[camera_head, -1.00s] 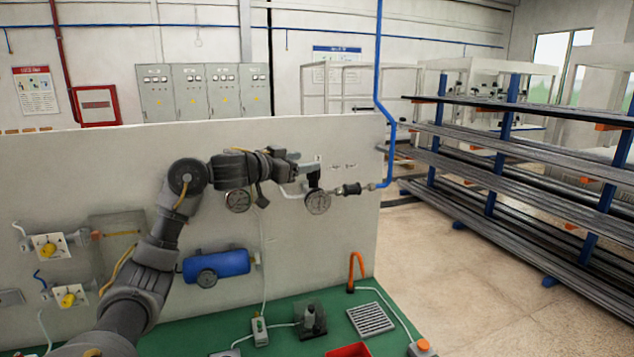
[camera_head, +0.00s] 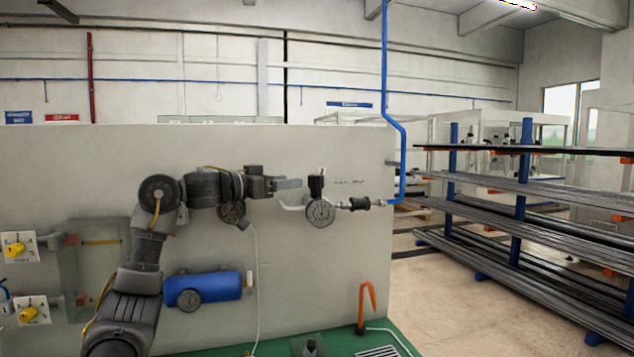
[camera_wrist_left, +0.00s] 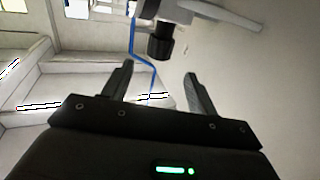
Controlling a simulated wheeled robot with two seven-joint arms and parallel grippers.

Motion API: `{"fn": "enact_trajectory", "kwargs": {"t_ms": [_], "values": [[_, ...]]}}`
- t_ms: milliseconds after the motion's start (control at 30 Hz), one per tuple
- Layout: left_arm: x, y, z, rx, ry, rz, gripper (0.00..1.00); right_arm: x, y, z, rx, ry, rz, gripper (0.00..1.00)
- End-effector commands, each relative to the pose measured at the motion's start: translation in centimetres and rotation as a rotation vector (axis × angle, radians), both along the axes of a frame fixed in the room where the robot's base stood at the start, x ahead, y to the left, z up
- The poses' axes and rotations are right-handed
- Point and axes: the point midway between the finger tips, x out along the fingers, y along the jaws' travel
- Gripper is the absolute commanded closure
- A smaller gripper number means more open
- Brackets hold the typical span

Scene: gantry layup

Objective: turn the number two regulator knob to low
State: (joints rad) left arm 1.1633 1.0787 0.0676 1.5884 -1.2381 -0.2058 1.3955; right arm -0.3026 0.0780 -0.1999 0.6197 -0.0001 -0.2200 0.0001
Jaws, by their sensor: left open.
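My left gripper (camera_head: 290,184) is just left of this knob, open and empty, with a small gap between. In the left wrist view, the black knob (camera_wrist_left: 160,43) is beyond the open fingertips (camera_wrist_left: 158,78), apart from them. A second gauge (camera_head: 232,213) is partly hidden behind my left arm. My right gripper is out of view.
A blue cylinder (camera_head: 208,289) and yellow knobs (camera_head: 15,249) are on the panel at left. A blue pipe (camera_head: 387,90) runs down at the panel's right edge. An orange hook (camera_head: 367,303) stands on the green bench top (camera_head: 400,345). Racks (camera_head: 520,205) stand at right.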

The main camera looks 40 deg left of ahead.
Motion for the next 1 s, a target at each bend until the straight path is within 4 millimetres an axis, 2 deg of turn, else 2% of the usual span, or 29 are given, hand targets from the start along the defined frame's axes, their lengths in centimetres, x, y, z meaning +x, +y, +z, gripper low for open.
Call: {"fn": "enact_trajectory", "kwargs": {"t_ms": [300,500,667,933,1000], "values": [[5.9,-1.7,0.3,-0.004,0.003,-0.005,0.41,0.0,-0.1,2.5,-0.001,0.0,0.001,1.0],[8.5,-2.4,0.2,-0.002,0.001,-0.004,0.41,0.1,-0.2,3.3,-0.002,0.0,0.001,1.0],[9.3,-2.6,0.0,0.0,0.001,-0.003,0.41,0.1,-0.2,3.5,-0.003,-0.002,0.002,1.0],[9.4,-2.6,0.0,0.001,0.001,-0.003,0.41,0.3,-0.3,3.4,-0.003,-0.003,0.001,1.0],[9.4,-2.6,0.0,0.0,0.001,-0.003,0.51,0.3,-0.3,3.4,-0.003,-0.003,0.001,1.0]]}}
